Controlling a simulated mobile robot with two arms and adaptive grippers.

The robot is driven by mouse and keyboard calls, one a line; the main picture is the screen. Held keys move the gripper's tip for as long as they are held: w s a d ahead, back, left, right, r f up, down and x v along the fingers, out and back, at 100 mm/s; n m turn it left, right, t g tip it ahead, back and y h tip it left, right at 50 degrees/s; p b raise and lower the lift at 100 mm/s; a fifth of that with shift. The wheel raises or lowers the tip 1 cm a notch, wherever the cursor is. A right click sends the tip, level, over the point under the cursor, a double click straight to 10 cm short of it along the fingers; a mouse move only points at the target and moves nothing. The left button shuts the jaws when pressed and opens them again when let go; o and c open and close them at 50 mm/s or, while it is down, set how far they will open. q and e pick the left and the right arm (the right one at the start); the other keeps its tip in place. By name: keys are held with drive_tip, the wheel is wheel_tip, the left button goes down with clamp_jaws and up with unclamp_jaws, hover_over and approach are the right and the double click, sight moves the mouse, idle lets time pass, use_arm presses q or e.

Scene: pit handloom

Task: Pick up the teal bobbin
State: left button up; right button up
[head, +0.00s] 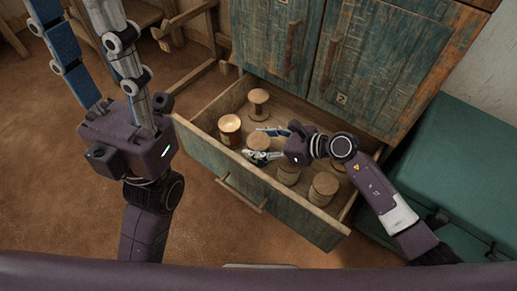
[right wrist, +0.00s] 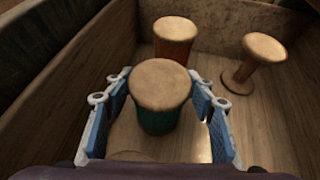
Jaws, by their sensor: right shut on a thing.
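The teal bobbin (right wrist: 158,115) stands upright between the two fingers of my right gripper (right wrist: 160,112) in the right wrist view. Its round wooden top hides part of the teal thread. In the head view the right gripper (head: 263,143) reaches into the open drawer (head: 215,167) from the right, shut on the bobbin (head: 257,142). I cannot tell whether the bobbin touches the drawer floor. My left gripper (head: 88,30) is at the upper left of the head view, outside the drawer, fingers apart and nothing seen between them.
An orange bobbin (right wrist: 175,38) and a bare spool (right wrist: 262,58) stand beyond the teal one. Several other bobbins (head: 323,188) stand in the drawer's near right part. The worn cabinet (head: 365,60) rises behind; a green chest (head: 450,165) stands right.

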drive_tip(key=c, duration=0.4)
drive_tip(key=shift+r, duration=0.15)
